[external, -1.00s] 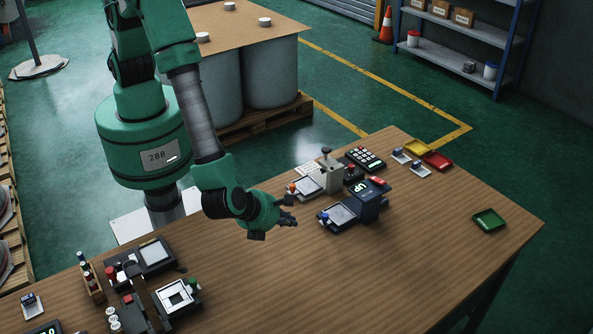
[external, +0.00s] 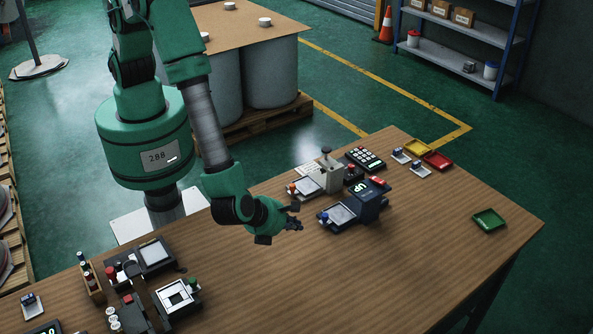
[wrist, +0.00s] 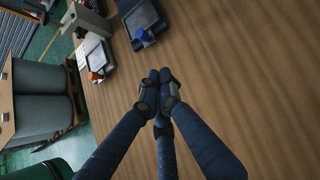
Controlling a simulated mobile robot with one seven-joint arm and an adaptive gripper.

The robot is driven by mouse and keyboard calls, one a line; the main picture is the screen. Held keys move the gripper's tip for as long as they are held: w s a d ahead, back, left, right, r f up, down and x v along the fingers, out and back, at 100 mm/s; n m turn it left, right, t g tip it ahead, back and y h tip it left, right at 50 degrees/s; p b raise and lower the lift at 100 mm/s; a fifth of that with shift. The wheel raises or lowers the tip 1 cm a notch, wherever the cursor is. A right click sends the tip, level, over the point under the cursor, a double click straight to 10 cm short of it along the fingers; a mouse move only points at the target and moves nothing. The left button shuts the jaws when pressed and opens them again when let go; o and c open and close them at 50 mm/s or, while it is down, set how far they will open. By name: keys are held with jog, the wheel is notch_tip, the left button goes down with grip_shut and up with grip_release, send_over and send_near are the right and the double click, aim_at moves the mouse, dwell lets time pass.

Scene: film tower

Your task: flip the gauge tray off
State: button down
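Two small devices with trays stand near my gripper; I cannot tell for sure which tray is the gauge tray. The dark blue device (external: 371,205) has a lit display and a low tray (external: 339,216) with a blue knob (external: 323,217). In the wrist view the blue knob (wrist: 144,36) lies ahead of my fingertips. The beige device (external: 328,173) behind it has a tray (external: 306,186) with an orange knob (external: 292,188); that knob (wrist: 94,76) is left of my fingers in the wrist view. My gripper (external: 296,218) is left of both trays, fingertips (wrist: 159,74) together and empty, touching neither.
A keypad (external: 365,158), a yellow tray (external: 416,147), a red tray (external: 438,161) and a green tray (external: 489,221) lie farther right. Other devices (external: 178,296) stand at the front left. The wooden table (external: 330,285) is clear in front of my gripper.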

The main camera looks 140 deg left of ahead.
jog(key=b+x, duration=0.1)
jog(key=x, duration=0.6)
jog(key=a, duration=0.3)
jog(key=shift+s, duration=0.25)
jog(key=shift+a, duration=0.5)
send_near(343, 213)
jog(key=x, duration=0.4)
jog(key=shift+a+f+b, duration=0.3)
jog(key=shift+b, duration=0.05)
